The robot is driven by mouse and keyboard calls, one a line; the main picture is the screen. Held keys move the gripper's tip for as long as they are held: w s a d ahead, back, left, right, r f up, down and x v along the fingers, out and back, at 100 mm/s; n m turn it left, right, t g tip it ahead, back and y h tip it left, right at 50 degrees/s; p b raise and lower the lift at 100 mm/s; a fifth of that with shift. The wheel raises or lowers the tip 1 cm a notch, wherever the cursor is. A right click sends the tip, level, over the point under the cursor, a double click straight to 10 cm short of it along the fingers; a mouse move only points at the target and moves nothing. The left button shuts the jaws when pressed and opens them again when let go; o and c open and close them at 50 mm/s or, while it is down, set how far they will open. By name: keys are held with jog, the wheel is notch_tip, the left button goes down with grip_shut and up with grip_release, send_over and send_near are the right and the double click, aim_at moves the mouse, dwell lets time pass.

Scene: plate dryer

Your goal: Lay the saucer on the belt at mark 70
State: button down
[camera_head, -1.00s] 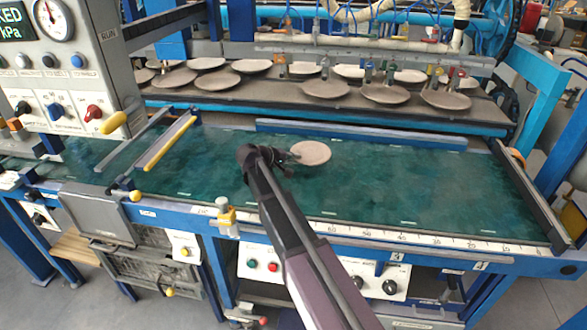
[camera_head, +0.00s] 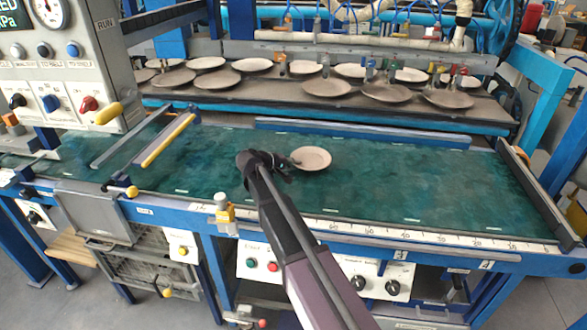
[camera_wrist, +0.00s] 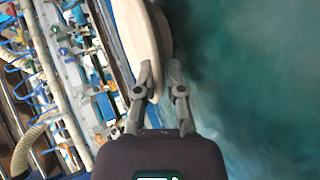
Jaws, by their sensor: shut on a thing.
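The saucer (camera_head: 312,158) is a pale beige round dish over the green belt (camera_head: 400,185). My gripper (camera_head: 287,161) is shut on the saucer's near left rim. In the wrist view the two fingers (camera_wrist: 162,80) pinch the edge of the saucer (camera_wrist: 138,35), with the green belt (camera_wrist: 250,80) beside and below. I cannot tell how far the saucer is above the belt.
Several saucers and plates stand on the rack shelf (camera_head: 290,97) behind the belt. A yellow-edged bar (camera_head: 168,140) crosses the belt at left, and a dark rail (camera_head: 530,190) closes the right end. The belt right of the saucer is clear.

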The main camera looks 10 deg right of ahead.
jog(key=shift+f, duration=0.15)
jog(key=c, duration=1)
grip_release()
jog(key=shift+r, duration=0.2)
jog(key=shift+s+a+r+p, duration=0.25)
jog(key=shift+a+r+p, duration=0.05)
jog(key=shift+a+p, duration=0.15)
jog(key=p+v, duration=0.3)
jog(key=v, duration=0.6)
jog(key=shift+p, duration=0.4)
jog(key=shift+p+v, duration=0.3)
jog(key=shift+v, duration=0.65)
jog(key=shift+f, duration=0.15)
